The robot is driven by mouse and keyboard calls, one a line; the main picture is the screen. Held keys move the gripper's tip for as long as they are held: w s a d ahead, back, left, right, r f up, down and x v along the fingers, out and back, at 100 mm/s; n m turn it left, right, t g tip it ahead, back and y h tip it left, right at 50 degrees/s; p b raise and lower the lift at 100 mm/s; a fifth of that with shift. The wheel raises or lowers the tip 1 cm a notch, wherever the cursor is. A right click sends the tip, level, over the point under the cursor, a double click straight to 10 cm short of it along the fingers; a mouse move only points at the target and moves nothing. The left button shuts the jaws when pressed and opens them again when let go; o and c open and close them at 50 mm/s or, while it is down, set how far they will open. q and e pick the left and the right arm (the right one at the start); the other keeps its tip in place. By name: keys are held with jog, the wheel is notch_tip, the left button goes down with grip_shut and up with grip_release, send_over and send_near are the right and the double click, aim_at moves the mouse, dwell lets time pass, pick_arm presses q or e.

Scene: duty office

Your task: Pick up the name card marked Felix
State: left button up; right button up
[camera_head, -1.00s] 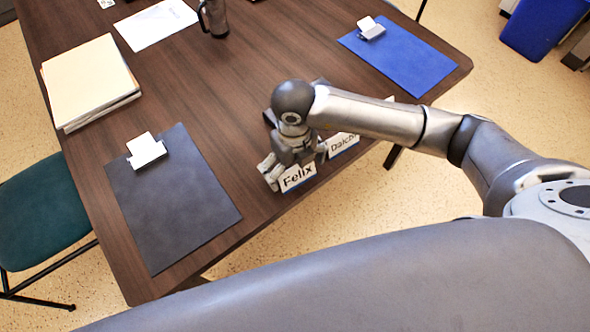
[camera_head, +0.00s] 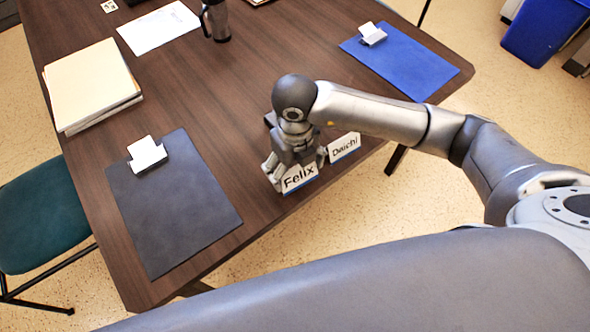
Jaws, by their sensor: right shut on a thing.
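The name card marked Felix (camera_head: 300,178) is white with a blue lower edge and stands near the table's front edge. My right gripper (camera_head: 293,168) is over it, with a finger at each end of the card, shut on it. The gripper hides the card's back. I cannot tell whether the card touches the table. A second name card marked Daichi (camera_head: 345,147) stands just to the right, close to the gripper. My left gripper is not in view.
A black clipboard (camera_head: 175,215) lies to the left and a blue clipboard (camera_head: 402,65) at the back right. A stack of folders (camera_head: 90,82), a paper sheet (camera_head: 158,27) and a dark mug (camera_head: 216,20) are farther back. The table (camera_head: 215,105) is clear in the middle.

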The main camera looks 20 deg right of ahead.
jog(key=s+d+r+p, duration=0.6)
jog(key=s+r+p, duration=0.3)
jog(key=s+r, duration=0.2)
jog(key=shift+s+d, duration=0.35)
jog(key=shift+s, duration=0.2)
